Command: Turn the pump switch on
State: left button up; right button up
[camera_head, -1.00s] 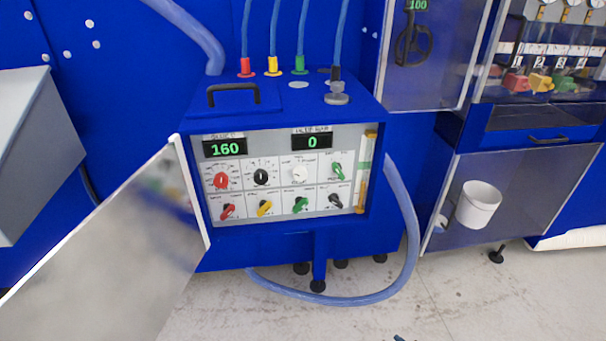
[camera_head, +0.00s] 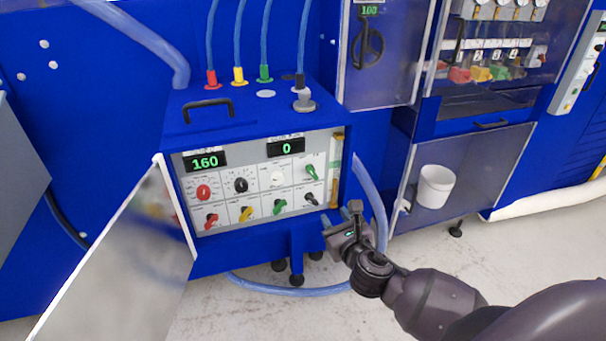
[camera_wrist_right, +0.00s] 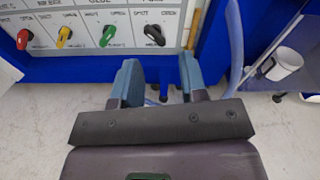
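The control panel (camera_head: 262,178) sits in the front of a blue machine, with displays reading 160 and 0. Its lower row has red (camera_head: 211,220), yellow (camera_head: 246,213), green (camera_head: 280,206) and black (camera_head: 311,198) lever knobs. A green lever knob (camera_head: 312,172) is at upper right. The labels are too small to tell which is the pump switch. My right gripper (camera_head: 341,216) is in front of the panel's lower right corner, apart from every knob. In the right wrist view, the gripper (camera_wrist_right: 160,78) is open and empty, below the black knob (camera_wrist_right: 155,35). My left gripper is out of view.
An open panel door (camera_head: 125,255) stands out at the left. A blue hose (camera_head: 372,200) loops past the machine's right side, close behind my right gripper.

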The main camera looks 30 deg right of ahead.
aim_at(314, 175)
jog(key=w+r+n, duration=0.1)
jog(key=w, duration=0.3)
jog(key=w+d+r+n, duration=0.1)
jog(key=w, duration=0.3)
jog(key=w+d+r+n+t, duration=0.1)
jog(key=w, duration=0.3)
jog(key=shift+w+r+n, duration=0.25)
jog(key=shift+n, duration=0.15)
jog(key=shift+c, duration=0.3)
grip_shut()
